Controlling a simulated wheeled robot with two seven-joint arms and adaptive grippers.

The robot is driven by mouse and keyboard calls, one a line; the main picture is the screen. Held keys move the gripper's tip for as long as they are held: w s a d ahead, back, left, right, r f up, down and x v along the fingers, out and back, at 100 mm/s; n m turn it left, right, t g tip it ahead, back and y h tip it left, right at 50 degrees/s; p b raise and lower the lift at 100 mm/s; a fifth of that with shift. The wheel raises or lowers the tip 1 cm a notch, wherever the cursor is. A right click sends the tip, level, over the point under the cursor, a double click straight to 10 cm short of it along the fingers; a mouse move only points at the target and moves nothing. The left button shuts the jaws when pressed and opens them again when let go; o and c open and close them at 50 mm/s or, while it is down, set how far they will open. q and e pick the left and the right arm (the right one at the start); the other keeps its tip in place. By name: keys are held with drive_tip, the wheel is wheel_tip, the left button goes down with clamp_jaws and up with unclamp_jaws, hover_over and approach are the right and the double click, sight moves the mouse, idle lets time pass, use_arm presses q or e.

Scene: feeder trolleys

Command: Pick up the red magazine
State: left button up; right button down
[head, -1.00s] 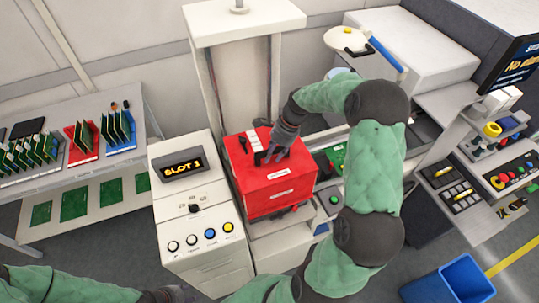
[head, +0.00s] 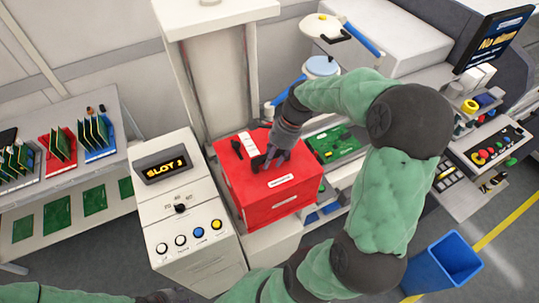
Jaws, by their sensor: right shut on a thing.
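The red magazine (head: 277,198) is a box with white labels and a dark handle on top. It sits in the white loader frame (head: 180,95), to the right of the control box with the SLOT display (head: 163,164). My right gripper (head: 268,163) comes down from above onto the top of the magazine and is shut on its handle. The arm hides part of the space to the right of it. Whether the magazine is lifted off its support I cannot tell. Of my left arm only a piece shows at the bottom left edge; its gripper's fingers cannot be made out.
A green circuit board (head: 334,144) lies on the machine just right of the magazine. A blue bin (head: 446,262) stands on the floor at the lower right. A bench (head: 75,176) at the left holds racks of green boards.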

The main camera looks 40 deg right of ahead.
drive_tip(key=shift+r, duration=0.4)
drive_tip(key=shift+r+p, duration=3.15)
drive_tip(key=shift+r, duration=0.2)
drive_tip(key=s+a+p, duration=0.3)
drive_tip(key=s+a, duration=0.7)
drive_tip(key=a, duration=0.1)
drive_tip(key=shift+f, duration=0.1)
idle(0.5)
